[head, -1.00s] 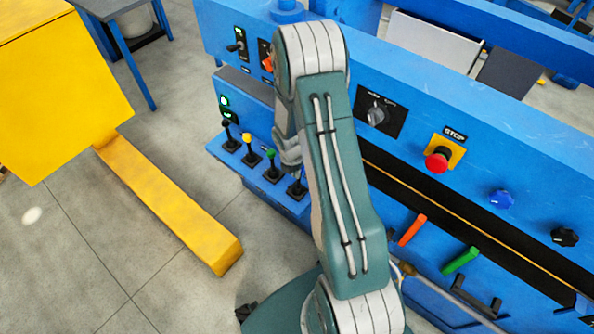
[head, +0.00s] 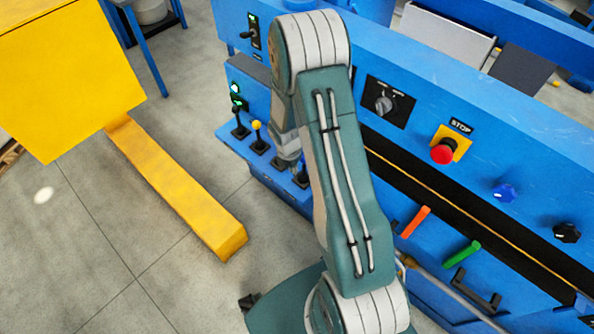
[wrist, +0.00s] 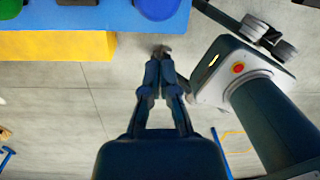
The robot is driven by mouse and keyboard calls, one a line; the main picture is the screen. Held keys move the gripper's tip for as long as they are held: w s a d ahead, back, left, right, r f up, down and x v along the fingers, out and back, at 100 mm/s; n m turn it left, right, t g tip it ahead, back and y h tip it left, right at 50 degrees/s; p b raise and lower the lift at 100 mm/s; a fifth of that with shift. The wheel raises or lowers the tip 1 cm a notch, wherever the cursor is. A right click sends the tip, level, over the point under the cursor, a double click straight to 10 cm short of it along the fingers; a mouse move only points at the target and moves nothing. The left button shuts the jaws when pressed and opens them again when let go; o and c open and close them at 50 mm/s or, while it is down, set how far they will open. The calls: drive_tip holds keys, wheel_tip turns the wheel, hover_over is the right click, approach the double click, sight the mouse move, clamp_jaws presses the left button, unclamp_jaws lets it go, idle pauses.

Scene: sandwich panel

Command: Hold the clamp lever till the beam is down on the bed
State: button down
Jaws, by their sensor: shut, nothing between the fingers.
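My gripper (wrist: 163,52) is shut and empty in the wrist view, its fingertips together over the grey floor, just below a blue ledge edge (wrist: 125,20). In the head view my arm hides most of the gripper, which sits over the row of small levers on the blue machine's ledge. I cannot tell which is the clamp lever, or whether my gripper touches one. The beam and bed cannot be told apart surely; a long dark slot (head: 450,212) crosses the machine.
A red stop button (head: 443,152), a rotary switch (head: 384,104) and blue (head: 503,192) and black knobs are on the panel. Orange (head: 416,221) and green (head: 461,253) handles sit below. A yellow block with a long foot (head: 178,188) stands left; floor between is clear.

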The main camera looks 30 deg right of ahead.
wheel_tip(320, 180, up, 7)
drive_tip(key=shift+a, duration=0.15)
drive_tip(key=shift+w+f, duration=0.1)
idle(0.4)
drive_tip(key=s+a+r+m+t, duration=0.25)
drive_tip(key=r+m, duration=0.35)
drive_tip(key=r, duration=0.5)
drive_tip(key=s+a+r+m+t, duration=0.1)
drive_tip(key=s+a+r+m, duration=0.3)
drive_tip(key=r, duration=0.6)
drive_tip(key=s+a+r+m+t+y, duration=0.1)
drive_tip(key=s+a+r+m, duration=0.3)
drive_tip(key=s+r+m, duration=0.6)
drive_tip(key=s+m+t, duration=0.1)
drive_tip(key=s+m, duration=0.2)
drive_tip(key=shift+s, duration=0.3)
